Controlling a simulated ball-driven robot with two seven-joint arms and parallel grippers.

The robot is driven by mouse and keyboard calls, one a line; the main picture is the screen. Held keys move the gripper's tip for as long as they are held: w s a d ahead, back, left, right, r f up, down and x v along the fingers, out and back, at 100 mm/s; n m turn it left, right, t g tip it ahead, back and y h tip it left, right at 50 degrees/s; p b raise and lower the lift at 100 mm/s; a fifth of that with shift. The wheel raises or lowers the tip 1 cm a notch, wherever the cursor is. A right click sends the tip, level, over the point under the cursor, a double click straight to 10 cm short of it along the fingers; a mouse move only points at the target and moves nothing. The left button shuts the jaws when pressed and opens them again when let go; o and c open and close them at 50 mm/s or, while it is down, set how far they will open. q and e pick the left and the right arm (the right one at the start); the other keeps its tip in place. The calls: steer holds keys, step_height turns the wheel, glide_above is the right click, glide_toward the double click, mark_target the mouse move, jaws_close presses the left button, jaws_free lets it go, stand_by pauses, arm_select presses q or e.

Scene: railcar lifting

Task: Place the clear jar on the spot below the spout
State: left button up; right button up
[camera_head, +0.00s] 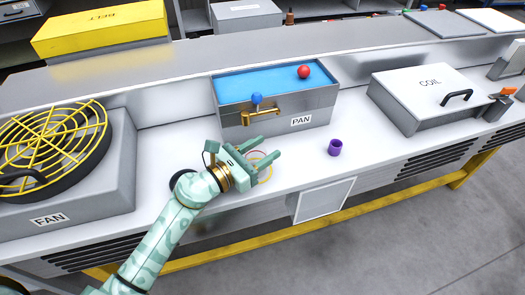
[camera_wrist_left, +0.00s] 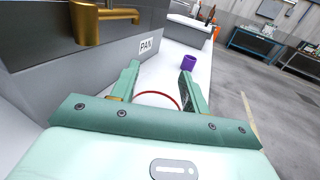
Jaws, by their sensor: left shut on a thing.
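My left gripper (camera_head: 269,148) is at the bench front, just below the pan's brass spout (camera_head: 262,117). Its fingers stand apart, shut on the clear jar (camera_head: 261,157), which is so transparent that only a thin reddish rim line shows. In the left wrist view the red rim arc (camera_wrist_left: 158,93) lies between the fingers, and the spout (camera_wrist_left: 98,18) is at upper left. A yellowish ring line shows by the jar; I cannot tell whether it is the spot or part of the jar. Whether the jar touches the bench is unclear. My right gripper is out of view.
A purple cup (camera_head: 335,148) stands right of my gripper. The fan box (camera_head: 100,195) is left, the coil box (camera_head: 415,90) right.

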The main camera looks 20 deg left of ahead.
arm_select(q)
steer(key=shift+s, duration=0.1)
steer(key=o, duration=1)
steer(key=shift+r, duration=0.15)
steer(key=b+v, duration=0.1)
steer(key=v, duration=1.1)
